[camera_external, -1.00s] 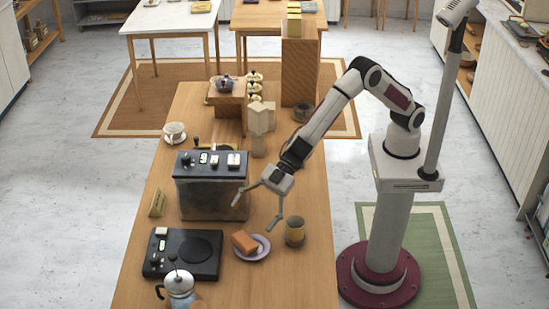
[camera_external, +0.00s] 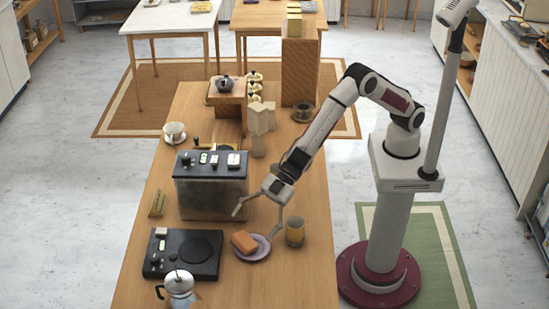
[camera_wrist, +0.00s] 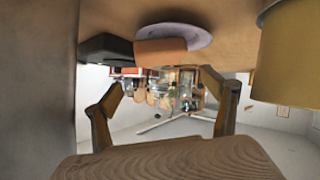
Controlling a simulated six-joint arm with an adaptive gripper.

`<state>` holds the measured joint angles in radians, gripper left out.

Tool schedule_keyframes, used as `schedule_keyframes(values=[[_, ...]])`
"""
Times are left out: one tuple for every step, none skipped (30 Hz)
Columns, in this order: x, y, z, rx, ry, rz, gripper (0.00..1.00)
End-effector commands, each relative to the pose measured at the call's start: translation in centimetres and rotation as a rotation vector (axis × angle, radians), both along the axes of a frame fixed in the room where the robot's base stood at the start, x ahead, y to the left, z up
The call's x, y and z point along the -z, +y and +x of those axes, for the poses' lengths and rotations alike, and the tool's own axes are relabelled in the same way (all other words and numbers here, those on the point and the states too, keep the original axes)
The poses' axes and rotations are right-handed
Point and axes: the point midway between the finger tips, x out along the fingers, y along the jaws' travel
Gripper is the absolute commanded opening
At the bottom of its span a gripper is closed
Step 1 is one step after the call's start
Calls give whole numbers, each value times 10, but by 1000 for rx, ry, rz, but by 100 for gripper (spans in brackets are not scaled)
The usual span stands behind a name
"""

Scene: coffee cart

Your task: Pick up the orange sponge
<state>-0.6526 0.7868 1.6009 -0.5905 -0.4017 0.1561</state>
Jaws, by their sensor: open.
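The orange sponge (camera_external: 244,241) lies on a small lilac plate (camera_external: 261,251) on the wooden table. In the wrist view the sponge (camera_wrist: 160,52) and the plate (camera_wrist: 192,37) show at the top, beyond my fingertips. My gripper (camera_external: 257,222) is open and empty, with its fingers spread wide, above and behind the plate. Its right fingertip looks close to the plate's far rim; I cannot tell whether they touch. In the wrist view my gripper (camera_wrist: 166,100) shows a finger on each side, with nothing between them.
A dark-topped machine (camera_external: 211,185) stands close to the left of my gripper. A black hot plate (camera_external: 183,255) and a metal pot (camera_external: 179,288) are at the front left. The table right of the cup is narrow but clear.

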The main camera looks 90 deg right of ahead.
Motion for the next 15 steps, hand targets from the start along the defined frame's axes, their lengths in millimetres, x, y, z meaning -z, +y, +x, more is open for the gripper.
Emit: schedule_keyframes(values=[[7,0,0,0,2,-1,85],[11,0,0,0,2,0,85],[16,0,0,-1,3,-1,85],[21,0,0,0,3,-2,85],[25,0,0,1,3,-1,85],[24,3,2,0,0,1,85],[25,5,4,0,0,1,85],[26,7,6,-1,-1,0,85],[28,10,8,-1,-1,0,85],[29,12,9,-1,-1,0,85],[29,13,10,-1,-2,1,85],[31,15,12,0,0,1,85],[32,17,13,0,0,1,85],[33,18,14,-1,-1,0,85],[33,19,15,-1,-1,0,85]])
